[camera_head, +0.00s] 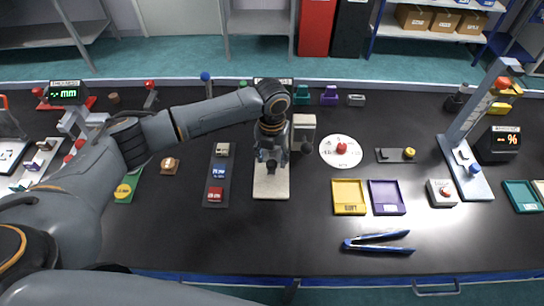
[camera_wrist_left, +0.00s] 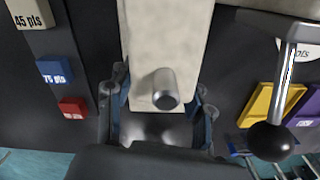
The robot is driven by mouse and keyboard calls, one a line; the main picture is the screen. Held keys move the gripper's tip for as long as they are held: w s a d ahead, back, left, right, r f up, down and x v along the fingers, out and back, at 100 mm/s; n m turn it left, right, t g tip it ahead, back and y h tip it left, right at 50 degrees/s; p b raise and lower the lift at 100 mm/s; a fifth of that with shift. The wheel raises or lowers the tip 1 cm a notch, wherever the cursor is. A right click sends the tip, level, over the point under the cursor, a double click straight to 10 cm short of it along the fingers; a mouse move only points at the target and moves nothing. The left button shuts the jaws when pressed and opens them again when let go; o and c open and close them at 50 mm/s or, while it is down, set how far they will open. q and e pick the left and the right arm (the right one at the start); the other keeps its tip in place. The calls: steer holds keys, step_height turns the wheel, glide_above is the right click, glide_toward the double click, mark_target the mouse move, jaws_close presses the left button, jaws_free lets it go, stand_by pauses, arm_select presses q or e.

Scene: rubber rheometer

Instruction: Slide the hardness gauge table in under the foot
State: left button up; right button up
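The hardness gauge's long cream table (camera_head: 271,188) lies on the black bench, running front to back. It also shows in the left wrist view (camera_wrist_left: 165,40), with a metal knob (camera_wrist_left: 162,90) standing near its end. My left gripper (camera_head: 270,164) points down over this table and hides part of it. In the left wrist view its fingers (camera_wrist_left: 158,112) are spread, one on each side of the knob, with visible gaps. The gauge's foot is hidden behind my arm and gripper. My right gripper is not in view.
A dark strip with hardness blocks (camera_head: 216,175) lies left of the table. A lever with a black ball (camera_wrist_left: 272,140) stands right of my gripper. Yellow (camera_head: 348,197) and purple (camera_head: 386,198) trays and blue tweezers (camera_head: 379,242) lie to the right. The bench front is mostly clear.

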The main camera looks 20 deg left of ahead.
mark_target(272, 161)
arm_select(q)
steer(key=shift+s+r, duration=0.1)
step_height(272, 161, up, 12)
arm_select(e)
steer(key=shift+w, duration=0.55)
arm_select(q)
steer(key=shift+f, duration=0.2)
